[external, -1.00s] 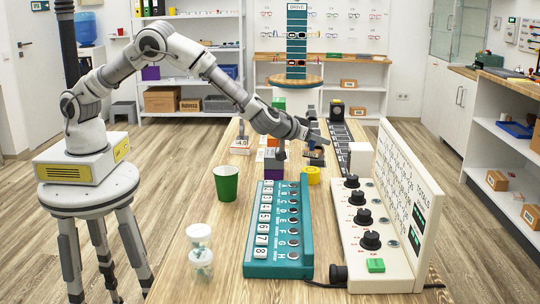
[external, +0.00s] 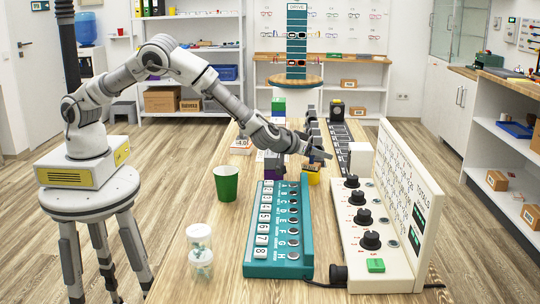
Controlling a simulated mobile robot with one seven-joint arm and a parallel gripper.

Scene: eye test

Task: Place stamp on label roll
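My gripper (external: 318,156) is low over the table, at the far end of the teal lettered panel (external: 278,235). Its fingers are small and dark, and I cannot tell whether they are open or shut. A yellow round thing (external: 313,178), perhaps the label roll, sits on the table just below the gripper and is partly covered by it. I cannot make out the stamp for certain; small dark shapes around the gripper blend together. Whether the gripper holds anything or touches the yellow thing is not clear.
A green cup (external: 226,184) stands left of the panel, with stacked clear cups (external: 200,252) nearer. A cream board with black knobs (external: 370,240) stands at the right. A purple block (external: 267,171) is under my wrist.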

